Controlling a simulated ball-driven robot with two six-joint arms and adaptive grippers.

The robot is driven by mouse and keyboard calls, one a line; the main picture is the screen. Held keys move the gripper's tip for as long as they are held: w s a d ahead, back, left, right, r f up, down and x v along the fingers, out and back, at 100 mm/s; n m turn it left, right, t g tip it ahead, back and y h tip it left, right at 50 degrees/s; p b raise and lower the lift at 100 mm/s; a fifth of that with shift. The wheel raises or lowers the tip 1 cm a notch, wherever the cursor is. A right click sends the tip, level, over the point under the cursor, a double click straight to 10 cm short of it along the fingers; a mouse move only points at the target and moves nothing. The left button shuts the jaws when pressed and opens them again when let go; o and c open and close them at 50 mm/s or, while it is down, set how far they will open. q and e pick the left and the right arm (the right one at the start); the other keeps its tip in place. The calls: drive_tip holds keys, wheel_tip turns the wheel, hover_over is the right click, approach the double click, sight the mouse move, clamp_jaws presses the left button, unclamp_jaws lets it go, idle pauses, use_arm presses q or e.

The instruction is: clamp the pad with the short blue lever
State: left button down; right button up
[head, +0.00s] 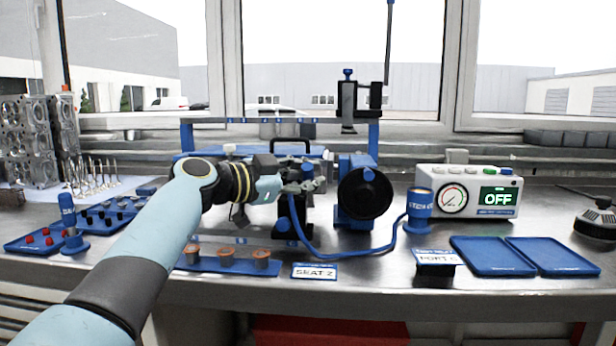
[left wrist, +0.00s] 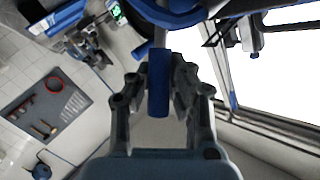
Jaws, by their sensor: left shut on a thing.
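My left gripper (head: 306,184) is at the middle of the bench, in front of the frame and left of a blue housing with a black round face (head: 365,192). In the left wrist view, the two fingers (left wrist: 158,90) are closed on the sides of a short blue bar-shaped lever (left wrist: 158,68), one finger on each side. In the head view the lever is hidden by the gripper. The pad cannot be made out; the gripper and the black stand (head: 290,215) cover that area. My right gripper cannot be made out in either view.
A blue hose (head: 330,252) runs from the stand to a blue cup (head: 420,205). A tester (head: 467,192) reads OFF. A strip with copper-topped cups (head: 226,258) and a SEAT 2 card (head: 315,271) lie in front. Two empty blue trays (head: 490,257) are at right.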

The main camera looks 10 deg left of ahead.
use_arm(q)
drive_tip(key=shift+w+r+n+g+y+p, duration=0.3)
drive_tip(key=shift+w+r+n+g+p, duration=0.15)
drive_tip(key=shift+w+n+p, duration=0.1)
drive_tip(key=shift+w+r+n+g+p, duration=0.2)
drive_tip(key=shift+w+n+g+p, duration=0.15)
drive_tip(key=shift+w+g, duration=0.15)
drive_tip(key=shift+w+r+n+g+y, duration=0.15)
drive_tip(key=shift+w+n+g+y, duration=0.45)
drive_tip(key=shift+w+n+g, duration=0.35)
drive_tip(key=shift+w, duration=0.1)
drive_tip(key=c, duration=1.2)
unclamp_jaws()
drive_tip(key=shift+r, duration=0.1)
drive_tip(key=shift+o, duration=0.2)
drive_tip(key=v, duration=1.2)
